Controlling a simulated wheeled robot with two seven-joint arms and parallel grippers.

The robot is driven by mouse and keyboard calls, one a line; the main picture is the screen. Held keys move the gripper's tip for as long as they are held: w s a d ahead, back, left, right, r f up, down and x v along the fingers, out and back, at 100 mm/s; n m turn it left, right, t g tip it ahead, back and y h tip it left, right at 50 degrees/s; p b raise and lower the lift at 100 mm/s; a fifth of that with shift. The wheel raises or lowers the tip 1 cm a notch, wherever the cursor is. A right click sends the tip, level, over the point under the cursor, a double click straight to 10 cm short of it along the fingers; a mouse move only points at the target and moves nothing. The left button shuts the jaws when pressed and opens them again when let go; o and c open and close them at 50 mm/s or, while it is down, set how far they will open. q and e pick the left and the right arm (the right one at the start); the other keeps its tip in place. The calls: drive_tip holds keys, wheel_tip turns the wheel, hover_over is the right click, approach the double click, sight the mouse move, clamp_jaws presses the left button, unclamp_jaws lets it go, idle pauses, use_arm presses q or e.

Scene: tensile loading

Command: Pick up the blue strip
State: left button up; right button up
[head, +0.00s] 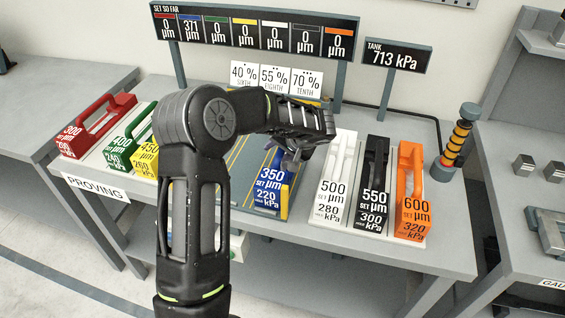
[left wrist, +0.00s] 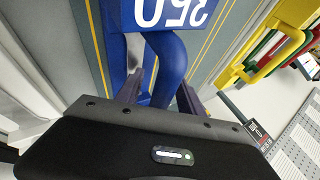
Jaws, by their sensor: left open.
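The blue strip (head: 271,188) is a block with a raised handle, marked 350 µm and 220 kPa. It stands on a lined grey-blue plate in the middle of the table. My left gripper (head: 292,160) is over its back part and hides most of the handle. In the left wrist view the blue strip (left wrist: 170,62) shows its handle close in front, and the open fingers of my left gripper (left wrist: 158,97) are on either side of it. The camera housing hides the lower part, so contact cannot be told. My right gripper is out of view.
Red (head: 98,125), green (head: 131,137) and yellow (head: 147,155) blocks stand at left. White (head: 337,180), black (head: 374,185) and orange (head: 411,190) blocks stand close at right. Percent cards (head: 275,78) and a display board (head: 255,30) rise behind.

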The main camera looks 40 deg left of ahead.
use_arm(q)
drive_tip(key=shift+c, duration=0.3)
clamp_jaws()
idle(1.1)
